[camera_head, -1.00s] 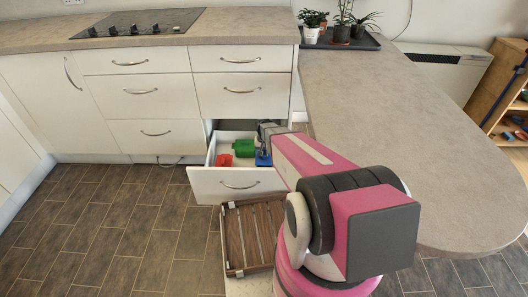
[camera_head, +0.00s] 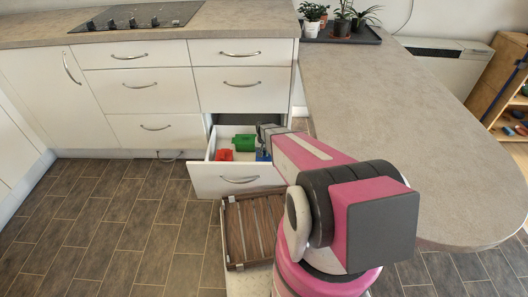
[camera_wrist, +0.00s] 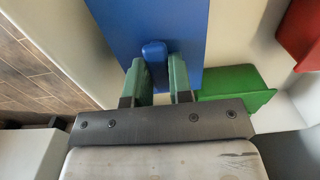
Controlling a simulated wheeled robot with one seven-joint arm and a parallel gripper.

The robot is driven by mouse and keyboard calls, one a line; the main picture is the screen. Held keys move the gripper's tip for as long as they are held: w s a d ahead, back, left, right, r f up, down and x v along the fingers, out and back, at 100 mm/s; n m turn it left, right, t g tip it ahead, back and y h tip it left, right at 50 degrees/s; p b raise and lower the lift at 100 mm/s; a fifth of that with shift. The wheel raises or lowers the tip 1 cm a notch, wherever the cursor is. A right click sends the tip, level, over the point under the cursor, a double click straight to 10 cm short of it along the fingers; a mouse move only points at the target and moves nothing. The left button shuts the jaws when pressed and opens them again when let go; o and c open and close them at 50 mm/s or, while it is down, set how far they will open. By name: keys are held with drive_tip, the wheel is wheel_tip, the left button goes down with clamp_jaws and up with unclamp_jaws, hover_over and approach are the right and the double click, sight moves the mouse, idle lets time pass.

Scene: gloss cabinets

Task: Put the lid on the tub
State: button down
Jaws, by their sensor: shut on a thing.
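My gripper (camera_wrist: 160,72) is shut on the small raised knob of a flat blue piece (camera_wrist: 165,18), which looks like the lid. In the head view the blue piece (camera_head: 263,156) shows only as a small patch beside my gripper (camera_head: 264,142), inside the open bottom drawer. A green block-like thing (camera_head: 243,142) lies in the drawer just left of the blue piece; it also shows right of my fingers in the wrist view (camera_wrist: 235,82). A red thing (camera_head: 224,155) lies farther left. I cannot tell which of these is the tub.
The open drawer's front (camera_head: 238,181) and side walls enclose these things. A slatted wooden tray (camera_head: 250,228) is in front of the drawer, beside my arm. The long countertop (camera_head: 385,120) runs along the right. The tiled floor at left is clear.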

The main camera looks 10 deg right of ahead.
drive_tip(key=shift+f, duration=0.65)
idle(0.8)
drive_tip(key=c, duration=0.9)
unclamp_jaws()
drive_tip(key=shift+c, duration=0.2)
wheel_tip(320, 180, up, 11)
drive_tip(key=shift+f, duration=0.1)
drive_tip(key=s+r+n, duration=0.2)
drive_tip(key=s+r, duration=1.5)
drive_tip(key=s, duration=0.3)
drive_tip(key=shift+r, duration=0.15)
